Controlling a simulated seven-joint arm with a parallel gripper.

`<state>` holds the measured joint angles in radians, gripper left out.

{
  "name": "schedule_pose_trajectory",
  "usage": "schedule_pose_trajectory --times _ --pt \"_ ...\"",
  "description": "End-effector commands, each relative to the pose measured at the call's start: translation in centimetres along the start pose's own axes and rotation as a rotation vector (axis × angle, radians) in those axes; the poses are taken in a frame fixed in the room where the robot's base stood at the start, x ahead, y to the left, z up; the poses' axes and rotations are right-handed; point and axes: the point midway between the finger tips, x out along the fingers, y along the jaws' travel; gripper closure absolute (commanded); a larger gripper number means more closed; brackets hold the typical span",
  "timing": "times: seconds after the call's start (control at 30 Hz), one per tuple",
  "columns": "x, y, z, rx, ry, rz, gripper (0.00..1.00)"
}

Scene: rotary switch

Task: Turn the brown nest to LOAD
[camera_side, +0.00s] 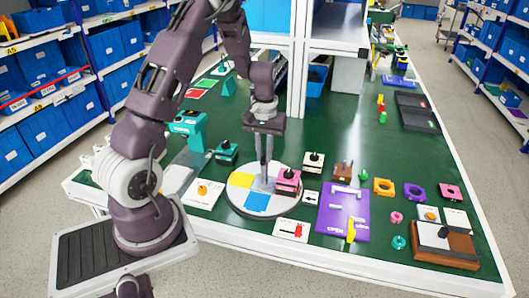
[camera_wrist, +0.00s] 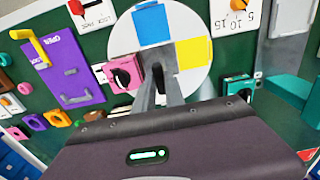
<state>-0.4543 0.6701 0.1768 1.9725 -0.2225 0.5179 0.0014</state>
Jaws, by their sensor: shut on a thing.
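A round white turntable (camera_side: 238,203) carries a yellow patch (camera_side: 241,180) and a blue patch (camera_side: 257,201). The wrist view shows the same disc (camera_wrist: 125,35), with its blue patch (camera_wrist: 152,23) and yellow patch (camera_wrist: 193,52). I cannot make out a brown patch on it; part of the disc is hidden by my gripper and a pink block (camera_side: 288,183). My gripper (camera_side: 264,182) points down at the disc's middle, its fingers shut on the grey centre handle (camera_wrist: 158,60). A card with an arrow (camera_side: 310,197) lies right of the disc; I cannot read its word.
The pink block with a black knob stands close at the disc's right edge. A cream block (camera_side: 314,162), teal block (camera_side: 227,153) and small brown block (camera_side: 343,171) stand nearby. A purple board (camera_side: 340,212) lies to the right, and a red-switch card (camera_side: 291,231) in front.

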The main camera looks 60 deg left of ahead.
Motion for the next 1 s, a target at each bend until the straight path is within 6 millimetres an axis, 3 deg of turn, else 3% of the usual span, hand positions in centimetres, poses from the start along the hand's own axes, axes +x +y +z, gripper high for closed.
schedule_pose_trajectory --times 0.03,0.13,0.47,0.73,1.0 --pt "-0.2 0.1 -0.2 0.0 0.007 0.002 0.82" --pt "-0.1 0.1 -0.2 0.0 0.006 0.002 0.64" --pt "-0.5 0.0 -0.1 0.001 0.004 0.001 0.64" --pt "-5.7 0.1 -0.2 0.001 0.009 0.002 0.64" --pt "-7.2 0.0 -0.1 0.001 0.004 0.001 0.64"
